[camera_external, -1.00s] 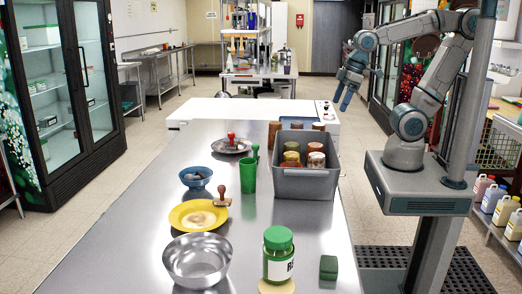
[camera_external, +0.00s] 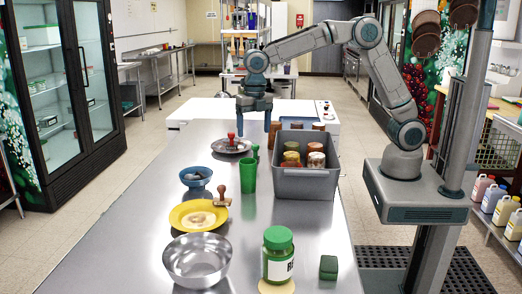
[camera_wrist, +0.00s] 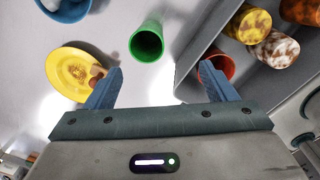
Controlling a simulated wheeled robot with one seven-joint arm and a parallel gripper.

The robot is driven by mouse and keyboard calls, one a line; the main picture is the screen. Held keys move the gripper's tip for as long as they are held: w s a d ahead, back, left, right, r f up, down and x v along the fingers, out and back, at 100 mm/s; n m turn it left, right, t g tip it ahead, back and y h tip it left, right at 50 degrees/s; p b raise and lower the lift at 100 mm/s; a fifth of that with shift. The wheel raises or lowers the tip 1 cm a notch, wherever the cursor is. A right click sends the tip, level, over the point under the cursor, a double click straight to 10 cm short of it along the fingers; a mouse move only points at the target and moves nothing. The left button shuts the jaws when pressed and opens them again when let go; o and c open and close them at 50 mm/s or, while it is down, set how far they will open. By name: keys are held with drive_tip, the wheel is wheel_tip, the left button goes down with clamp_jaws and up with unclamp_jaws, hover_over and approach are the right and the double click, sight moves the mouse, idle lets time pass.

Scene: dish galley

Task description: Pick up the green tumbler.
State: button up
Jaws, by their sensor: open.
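The green tumbler (camera_external: 250,178) stands upright on the steel counter, just left of the grey bin. It also shows in the wrist view (camera_wrist: 146,43), top centre, its dark opening visible. My gripper (camera_external: 254,121) is open and empty, above the counter and farther back than the tumbler. In the wrist view, my gripper's blue fingers (camera_wrist: 161,70) are spread wide. The tumbler lies beyond the fingertips, between their lines and not touching them.
The grey bin (camera_external: 302,184) holds several cups close to the tumbler's right. A wooden stamp (camera_external: 222,196), yellow plate (camera_external: 186,216) and blue bowl (camera_external: 186,177) lie left. A metal bowl (camera_external: 197,262), green-lidded jar (camera_external: 278,257) and green block (camera_external: 328,268) are nearer. A red-handled stamp (camera_external: 231,139) stands behind.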

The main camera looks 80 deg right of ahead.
sight(247, 159)
drive_tip(key=f, duration=0.3)
drive_tip(key=w+a+f+n, duration=0.1)
drive_tip(key=f, duration=0.3)
drive_tip(key=w+f+n+p, duration=0.1)
drive_tip(key=f, duration=0.3)
drive_tip(key=shift+w+a, duration=0.1)
drive_tip(key=shift+a, duration=0.1)
drive_tip(key=shift+a+f+p, duration=0.1)
drive_tip(key=shift+f+p, duration=0.8)
drive_tip(key=shift+f, duration=1.75)
drive_tip(key=c, duration=1.1)
